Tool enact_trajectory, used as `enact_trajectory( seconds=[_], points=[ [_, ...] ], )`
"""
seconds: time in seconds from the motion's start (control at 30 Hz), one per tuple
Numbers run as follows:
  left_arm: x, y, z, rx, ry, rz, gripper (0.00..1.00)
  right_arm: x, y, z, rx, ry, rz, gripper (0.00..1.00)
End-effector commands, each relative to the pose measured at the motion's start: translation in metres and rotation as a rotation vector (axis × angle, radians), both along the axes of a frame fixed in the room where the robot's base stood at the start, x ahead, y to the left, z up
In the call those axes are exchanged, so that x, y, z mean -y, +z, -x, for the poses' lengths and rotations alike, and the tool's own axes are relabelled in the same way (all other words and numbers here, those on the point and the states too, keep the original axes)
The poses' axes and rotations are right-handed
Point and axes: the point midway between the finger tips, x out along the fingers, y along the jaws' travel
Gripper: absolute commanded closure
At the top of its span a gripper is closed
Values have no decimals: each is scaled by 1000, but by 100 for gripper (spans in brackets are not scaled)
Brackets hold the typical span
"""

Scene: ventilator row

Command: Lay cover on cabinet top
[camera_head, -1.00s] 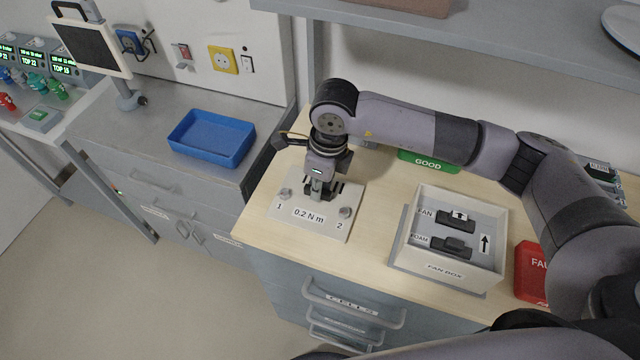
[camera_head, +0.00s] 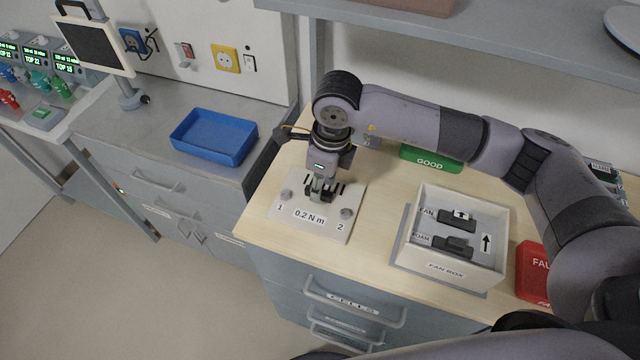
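The cover is a pale plate (camera_head: 335,228) marked "0.2 N m", with dark slots and two screws numbered 1 and 2. It lies flat on the left part of the wooden top (camera_head: 375,225) of the near cabinet. My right gripper (camera_head: 319,190) points down at the middle of the plate, at a small dark part there. Its fingertips are small and partly hidden, so I cannot tell whether they grip that part. The grey cabinet top (camera_head: 110,130) to the left holds a blue tray (camera_head: 214,137). My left gripper is out of view.
A white fan box (camera_head: 445,268) holding dark parts stands right of the plate. A red bin (camera_head: 532,272) is further right, and a green "GOOD" bin (camera_head: 432,160) lies behind. A shelf (camera_head: 480,45) overhangs the back. Grey top in front of the blue tray is bare.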

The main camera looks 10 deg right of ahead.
Motion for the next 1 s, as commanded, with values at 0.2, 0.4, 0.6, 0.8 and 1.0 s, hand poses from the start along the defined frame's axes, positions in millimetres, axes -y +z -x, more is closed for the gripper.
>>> enact_trajectory(
  seconds=[0.2,0.4,0.6,0.8,1.0],
  points=[
    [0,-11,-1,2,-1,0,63,5,46,2,7,1,-1,67],
    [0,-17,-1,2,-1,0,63,9,85,5,4,1,-1,67],
    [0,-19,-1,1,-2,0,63,11,105,7,1,0,0,67],
    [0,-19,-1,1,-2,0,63,11,108,8,0,0,0,67],
    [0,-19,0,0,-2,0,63,11,108,7,0,0,0,67]
  ],
)
